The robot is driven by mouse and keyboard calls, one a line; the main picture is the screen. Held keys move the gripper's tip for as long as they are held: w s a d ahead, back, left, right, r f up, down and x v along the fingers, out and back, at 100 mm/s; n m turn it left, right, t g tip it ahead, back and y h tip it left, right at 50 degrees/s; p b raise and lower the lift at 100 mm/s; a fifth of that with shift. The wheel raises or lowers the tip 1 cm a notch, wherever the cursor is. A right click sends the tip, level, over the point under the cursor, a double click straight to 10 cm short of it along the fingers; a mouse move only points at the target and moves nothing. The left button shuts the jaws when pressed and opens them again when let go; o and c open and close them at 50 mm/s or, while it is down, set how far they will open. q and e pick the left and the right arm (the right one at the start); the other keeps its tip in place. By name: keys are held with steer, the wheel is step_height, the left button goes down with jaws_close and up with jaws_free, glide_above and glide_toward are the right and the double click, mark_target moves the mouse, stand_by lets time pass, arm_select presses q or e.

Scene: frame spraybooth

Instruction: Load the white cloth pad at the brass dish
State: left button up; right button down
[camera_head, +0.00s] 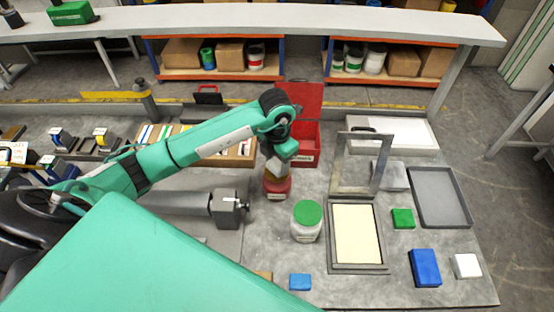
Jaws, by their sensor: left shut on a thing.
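My left gripper (276,166) points down above a red can (276,188) on the bench. It is shut on a small, pale tan thing, mostly hidden by the fingers; I cannot tell whether this is the white cloth pad. The held thing is right over the can's top, and I cannot tell whether they touch. No brass dish shows clearly; the can's top is covered by the gripper. A white block (467,266) lies at the front right of the bench. My right gripper is not in view.
A green-lidded jar (307,222) stands just right of the can. A framed cream panel (357,234) with a raised frame (360,164), a dark tray (439,197), a green block (403,218) and a blue block (425,267) are further right. An open red box (304,142) stands behind.

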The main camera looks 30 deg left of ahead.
mark_target(277, 163)
arm_select(q)
steer(key=shift+f+b, duration=0.4)
steer(key=shift+f, duration=0.05)
stand_by(0.6)
steer(key=shift+f+b, duration=0.55)
steer(key=shift+f, duration=0.05)
stand_by(0.3)
steer(key=shift+f, duration=0.1)
stand_by(1.5)
steer(key=shift+r+p, duration=0.45)
steer(key=shift+r, duration=0.75)
steer(key=shift+r+p, duration=1.1)
steer(key=shift+r, duration=1.3)
